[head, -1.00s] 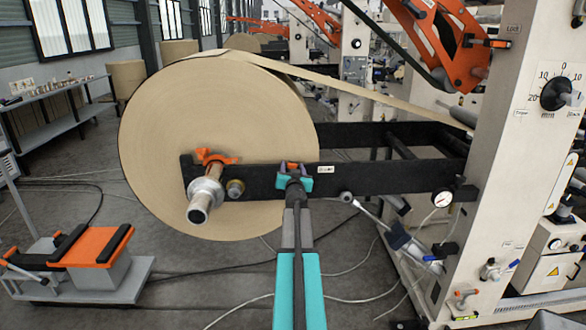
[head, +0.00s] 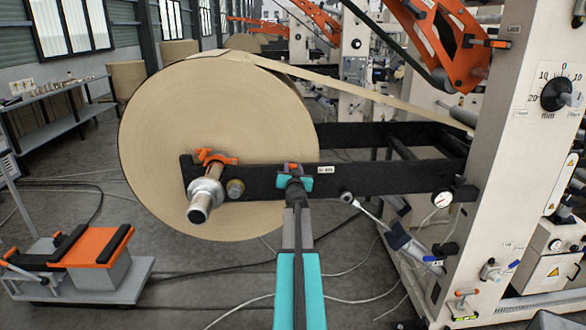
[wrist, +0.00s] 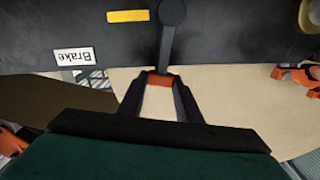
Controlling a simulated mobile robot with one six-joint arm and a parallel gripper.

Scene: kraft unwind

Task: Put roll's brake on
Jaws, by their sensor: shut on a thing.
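The large tan paper roll (head: 215,115) hangs at the left end of a black arm (head: 400,180). In the wrist view the brake lever is a dark bar (wrist: 168,45) from a round pivot, with an orange tip (wrist: 160,80). My gripper (wrist: 160,95) is shut on that orange tip, a finger on each side. An upside-down "Brake" label (wrist: 74,56) and a yellow mark (wrist: 127,16) sit beside the lever on the black arm. In the head view my gripper (head: 294,175) is in front of the black arm and mostly hides the lever.
A metal shaft end with an orange clamp (head: 215,157) sticks out left of my gripper. An orange-topped cart (head: 92,247) stands at lower left. A grey cylinder (head: 412,245) and a white machine column (head: 510,130) stand to the right. The paper web runs rightward from the roll.

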